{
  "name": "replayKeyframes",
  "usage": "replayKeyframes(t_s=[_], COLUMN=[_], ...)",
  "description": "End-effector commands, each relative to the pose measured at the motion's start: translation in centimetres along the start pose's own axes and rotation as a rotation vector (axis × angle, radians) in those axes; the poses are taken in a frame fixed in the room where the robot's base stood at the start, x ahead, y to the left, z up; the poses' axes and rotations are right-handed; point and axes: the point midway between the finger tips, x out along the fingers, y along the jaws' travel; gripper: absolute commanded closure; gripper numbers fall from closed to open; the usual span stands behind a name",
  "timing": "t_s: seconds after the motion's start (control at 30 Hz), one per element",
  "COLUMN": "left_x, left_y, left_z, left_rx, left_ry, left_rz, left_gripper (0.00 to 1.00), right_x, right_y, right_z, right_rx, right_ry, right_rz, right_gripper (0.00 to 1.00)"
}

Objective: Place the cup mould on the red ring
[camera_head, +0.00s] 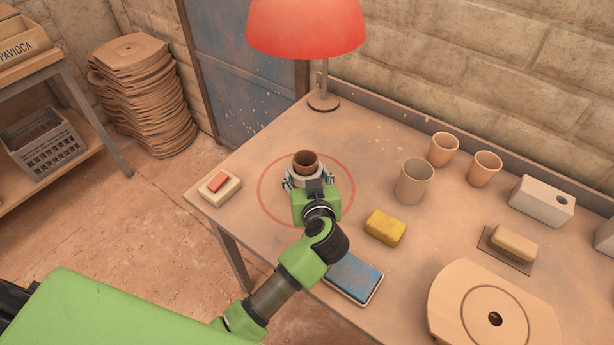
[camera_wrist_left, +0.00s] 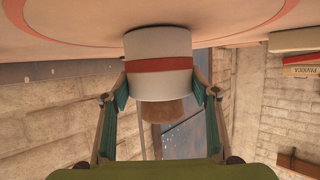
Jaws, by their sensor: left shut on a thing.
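The cup mould is a white cylinder with a red band, shown upside down in the left wrist view (camera_wrist_left: 158,80). A brown cup-like part (camera_head: 305,161) sticks out of its top in the head view. My left gripper (camera_head: 308,179) is shut around the mould's sides, one finger on each side, as the left wrist view also shows (camera_wrist_left: 161,92). The red ring (camera_head: 354,188) is a thin circle marked on the tabletop. The mould is upright inside this circle, towards its far side. Its base is at the tabletop; I cannot tell whether it touches. My right gripper is out of view.
The table (camera_head: 245,159) has a red lamp (camera_head: 306,28) behind the ring. A red-and-cream block (camera_head: 229,191) lies left, a yellow sponge (camera_head: 385,227) and blue pad (camera_head: 352,278) lie right and in front. A brown cup (camera_head: 413,181) stands to the right.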

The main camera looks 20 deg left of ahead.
Motion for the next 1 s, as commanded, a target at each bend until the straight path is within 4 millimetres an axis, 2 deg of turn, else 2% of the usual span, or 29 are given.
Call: replayKeyframes(t_s=[0.13,0.17,0.2,0.23,0.63,0.77,1.0], left_x=[0.1,0.1,0.1,0.1,0.0,-1.8,-7.0], left_y=[0.1,0.0,0.0,0.0,0.0,0.1,0.1], left_z=[0.0,0.3,0.3,0.3,0.1,0.0,0.1], left_rx=[0.001,0.001,0.000,0.000,-0.002,-0.001,-0.002], left_ry=[0.003,0.000,0.000,0.000,0.001,-0.001,-0.003], left_rz=[0.001,0.001,0.001,0.001,0.001,0.003,0.003], left_gripper=[0.76,0.43,0.32,0.29,0.29,0.29,0.29], right_x=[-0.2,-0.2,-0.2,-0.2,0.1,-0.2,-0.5], right_y=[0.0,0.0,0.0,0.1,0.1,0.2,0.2], right_z=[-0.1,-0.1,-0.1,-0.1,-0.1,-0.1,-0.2], right_rx=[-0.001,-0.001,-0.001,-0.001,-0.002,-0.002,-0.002], right_ry=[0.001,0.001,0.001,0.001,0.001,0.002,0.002], right_rz=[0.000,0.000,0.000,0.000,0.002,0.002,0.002], right_gripper=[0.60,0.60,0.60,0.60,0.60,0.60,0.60])
